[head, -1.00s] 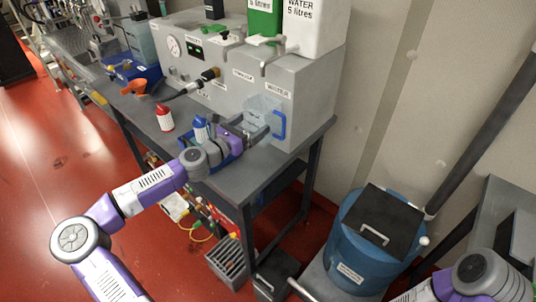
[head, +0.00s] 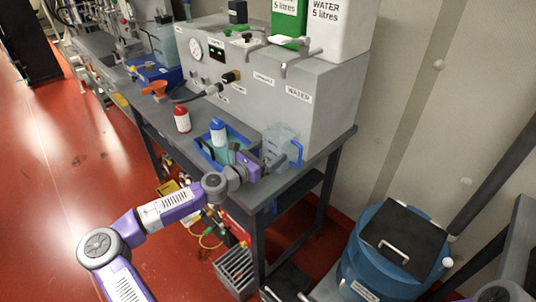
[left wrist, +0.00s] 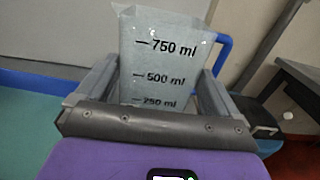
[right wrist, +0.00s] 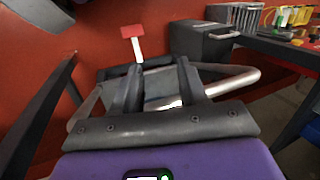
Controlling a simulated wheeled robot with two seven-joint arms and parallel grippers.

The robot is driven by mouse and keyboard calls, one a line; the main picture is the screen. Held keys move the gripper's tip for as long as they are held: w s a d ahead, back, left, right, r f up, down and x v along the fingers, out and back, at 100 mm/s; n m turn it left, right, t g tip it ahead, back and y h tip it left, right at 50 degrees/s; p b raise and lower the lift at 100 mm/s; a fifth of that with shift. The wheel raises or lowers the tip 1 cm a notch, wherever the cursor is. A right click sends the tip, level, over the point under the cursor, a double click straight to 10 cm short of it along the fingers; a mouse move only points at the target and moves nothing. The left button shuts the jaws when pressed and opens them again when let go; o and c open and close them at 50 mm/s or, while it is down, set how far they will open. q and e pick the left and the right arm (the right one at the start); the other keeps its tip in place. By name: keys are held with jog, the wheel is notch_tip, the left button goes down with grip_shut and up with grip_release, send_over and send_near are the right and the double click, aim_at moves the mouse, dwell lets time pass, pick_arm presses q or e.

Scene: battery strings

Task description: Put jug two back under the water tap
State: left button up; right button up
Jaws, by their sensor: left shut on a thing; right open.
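The clear jug (head: 280,144) with a blue handle stands in front of the grey machine at the bench's right end, below the WATER label. My left gripper (head: 261,163) is shut on it. In the left wrist view the jug (left wrist: 165,60) is upright between the fingers (left wrist: 165,95), with ml marks facing me and its blue handle at the right. I cannot tell whether its base touches the bench.
A blue tray (head: 207,153) with a blue-capped bottle (head: 218,132) stands left of my left gripper. A red-capped bottle (head: 182,120) is further left. A blue drum (head: 365,265) with a black lid stands on the right. The bench corner (head: 350,130) right of the jug is bare.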

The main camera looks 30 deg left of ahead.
pick_arm(q)
jog(key=o, duration=1.3)
jog(key=shift+s+a, duration=0.1)
jog(key=shift+s, duration=0.05)
jog(key=p+v, duration=0.3)
jog(key=v, duration=0.8)
jog(key=shift+s, duration=0.3)
